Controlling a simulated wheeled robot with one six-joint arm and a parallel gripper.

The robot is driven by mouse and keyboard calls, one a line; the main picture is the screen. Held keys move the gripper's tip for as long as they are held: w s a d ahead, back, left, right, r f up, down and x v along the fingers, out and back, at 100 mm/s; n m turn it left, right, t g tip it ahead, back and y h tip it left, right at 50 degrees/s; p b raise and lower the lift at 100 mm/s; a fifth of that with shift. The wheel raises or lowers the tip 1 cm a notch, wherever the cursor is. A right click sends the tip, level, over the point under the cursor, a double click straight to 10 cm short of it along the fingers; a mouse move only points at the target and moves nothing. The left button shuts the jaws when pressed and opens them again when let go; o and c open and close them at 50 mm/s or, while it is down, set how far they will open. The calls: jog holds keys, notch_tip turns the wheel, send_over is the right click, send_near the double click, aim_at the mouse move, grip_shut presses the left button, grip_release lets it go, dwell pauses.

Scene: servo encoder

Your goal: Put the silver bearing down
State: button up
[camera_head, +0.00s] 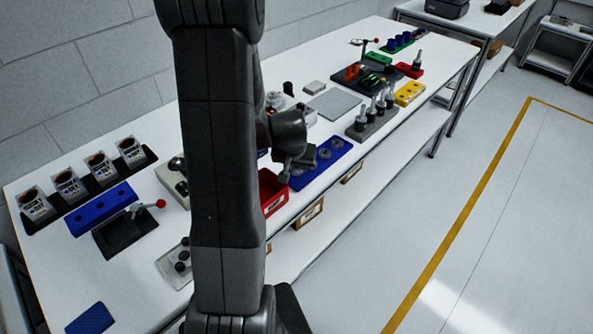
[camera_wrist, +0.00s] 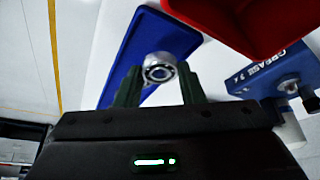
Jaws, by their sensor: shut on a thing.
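The silver bearing (camera_wrist: 160,71), a small ring with a dark ball race, sits between the two fingertips of my gripper (camera_wrist: 161,84) in the wrist view. The fingers are shut on it. Behind it is a long blue tray (camera_wrist: 136,41); I cannot tell whether the bearing touches it. In the head view my gripper (camera_head: 286,173) is partly hidden by my arm, at the left end of the blue tray (camera_head: 307,184), which carries several grey round parts. The bearing cannot be made out in the head view.
A red bin (camera_head: 271,192) stands close beside the blue tray; it also shows in the wrist view (camera_wrist: 240,20). A blue box marked "GREASE" (camera_wrist: 272,80) is near it. A grey holder with upright parts (camera_head: 372,127) stands beyond the tray. The bench's front edge is close.

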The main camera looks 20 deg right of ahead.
aim_at(296, 179)
jog(key=shift+f+b, duration=0.4)
jog(key=shift+f, duration=0.95)
jog(key=shift+f, duration=0.2)
jog(key=o, duration=0.8)
jog(key=shift+r, duration=0.1)
jog(key=shift+r, duration=0.1)
jog(key=shift+r, duration=0.25)
jog(key=v, duration=1.1)
jog(key=shift+s+r+p, duration=0.1)
jog(key=shift+r+p, duration=0.2)
